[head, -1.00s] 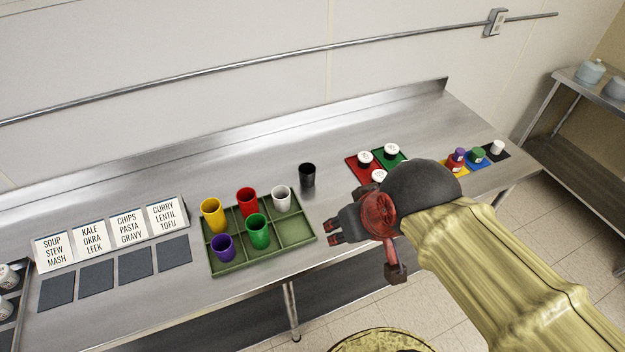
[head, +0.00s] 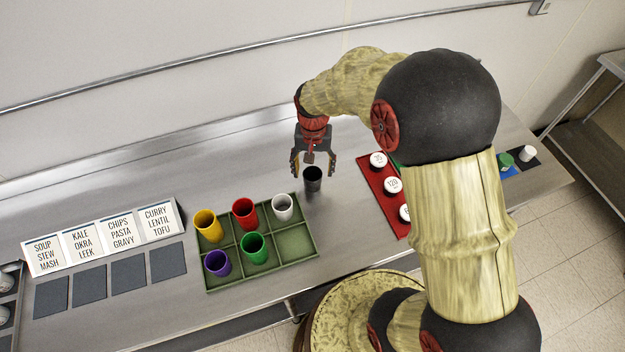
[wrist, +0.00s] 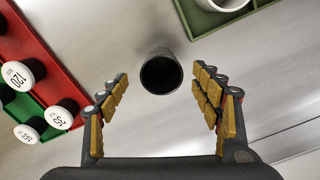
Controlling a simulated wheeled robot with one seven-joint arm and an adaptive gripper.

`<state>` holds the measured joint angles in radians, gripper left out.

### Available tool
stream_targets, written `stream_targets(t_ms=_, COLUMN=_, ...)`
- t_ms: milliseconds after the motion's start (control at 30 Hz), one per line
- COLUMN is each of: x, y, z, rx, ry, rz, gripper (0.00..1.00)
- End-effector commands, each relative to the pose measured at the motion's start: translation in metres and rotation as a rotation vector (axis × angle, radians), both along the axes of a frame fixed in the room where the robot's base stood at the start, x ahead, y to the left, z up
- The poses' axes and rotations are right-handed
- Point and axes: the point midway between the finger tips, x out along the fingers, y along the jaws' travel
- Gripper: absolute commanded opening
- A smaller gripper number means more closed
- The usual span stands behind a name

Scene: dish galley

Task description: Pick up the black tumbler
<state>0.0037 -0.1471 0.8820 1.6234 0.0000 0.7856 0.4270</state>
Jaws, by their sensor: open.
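The black tumbler (head: 313,181) stands upright on the steel counter, just right of the green tray. In the wrist view the black tumbler (wrist: 161,73) shows its dark open mouth, centred ahead of the two fingers. My gripper (head: 314,170) is open and empty, pointing down just behind and above the tumbler. In the wrist view my gripper (wrist: 163,98) has its padded fingers apart, one to each side below the tumbler's mouth. I cannot tell whether any finger touches it.
The green tray (head: 210,288) holds yellow, red, white, purple and green cups, with an empty compartment at its front right. A red board (head: 376,192) with white-topped pieces lies right of the tumbler. Label cards (head: 103,240) and dark pads stand left. Bare counter surrounds the tumbler.

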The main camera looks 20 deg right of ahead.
Motion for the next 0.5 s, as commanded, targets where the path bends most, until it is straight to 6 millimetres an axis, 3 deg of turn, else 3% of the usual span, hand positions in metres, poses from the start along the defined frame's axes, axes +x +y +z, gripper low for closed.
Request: stream_targets(t_ms=500, x=0.002, y=0.002, z=-0.056, rx=0.000, ry=-0.001, rz=0.001, gripper=0.65)
